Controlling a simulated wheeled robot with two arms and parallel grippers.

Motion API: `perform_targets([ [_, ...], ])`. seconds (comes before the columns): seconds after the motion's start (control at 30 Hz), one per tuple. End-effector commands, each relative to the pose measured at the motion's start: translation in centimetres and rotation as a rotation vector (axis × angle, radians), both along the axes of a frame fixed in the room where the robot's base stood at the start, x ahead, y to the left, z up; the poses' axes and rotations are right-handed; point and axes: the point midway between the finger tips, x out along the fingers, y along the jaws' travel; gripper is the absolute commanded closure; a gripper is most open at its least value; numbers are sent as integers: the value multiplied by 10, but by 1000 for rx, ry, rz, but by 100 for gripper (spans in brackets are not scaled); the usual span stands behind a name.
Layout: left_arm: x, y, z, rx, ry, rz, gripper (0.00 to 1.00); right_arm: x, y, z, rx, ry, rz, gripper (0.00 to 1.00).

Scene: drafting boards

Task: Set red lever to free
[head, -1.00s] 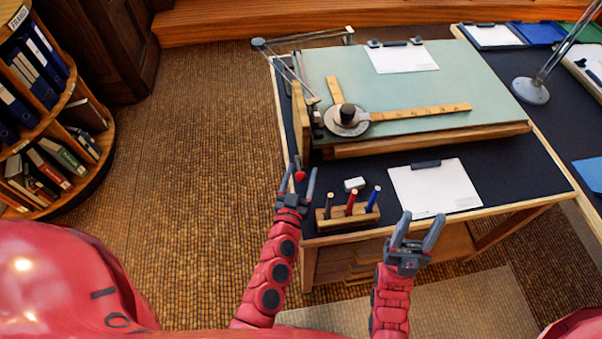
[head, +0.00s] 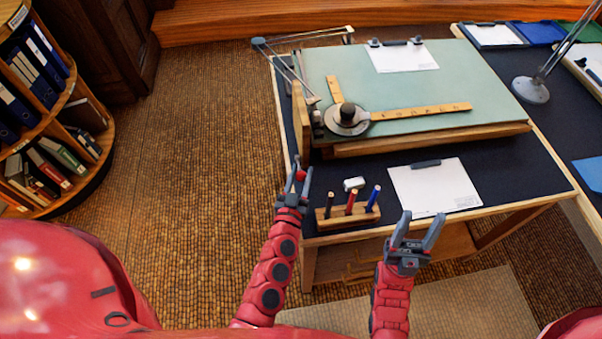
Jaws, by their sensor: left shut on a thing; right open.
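The red lever's round knob (head: 301,175) shows at the left front edge of the drafting desk. My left gripper (head: 300,180) is at the knob, with its fingers on either side, and is shut on it. The lever's shaft and any markings for its settings are hidden or too small to tell. The drafting board (head: 450,75) is pale green and lies tilted on the desk, with a drafting arm with wooden rulers (head: 420,113) on it. My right gripper (head: 419,230) is open and empty in front of the desk's front edge.
A wooden pen holder (head: 328,223) with several pens stands right of my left gripper, with a white eraser (head: 354,184) behind it. A clipboard (head: 432,188) lies further right. A bookshelf (head: 62,175) stands at the left, with open carpet (head: 200,150) between.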

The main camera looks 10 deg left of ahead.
Motion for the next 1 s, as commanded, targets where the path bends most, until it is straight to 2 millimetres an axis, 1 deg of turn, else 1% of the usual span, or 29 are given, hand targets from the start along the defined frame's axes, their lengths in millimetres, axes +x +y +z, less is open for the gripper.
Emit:
perform_targets([
  [0.8,0,0,0,-2,2,0,100,0,0,1,0,0,0,48],
  [0.87,0,0,3,-3,7,0,100,0,0,6,0,0,0,48],
  [0.97,2,1,11,-9,33,0,100,0,0,23,0,0,0,48],
  [1.0,3,2,14,-14,49,1,100,0,0,32,0,0,0,48],
])
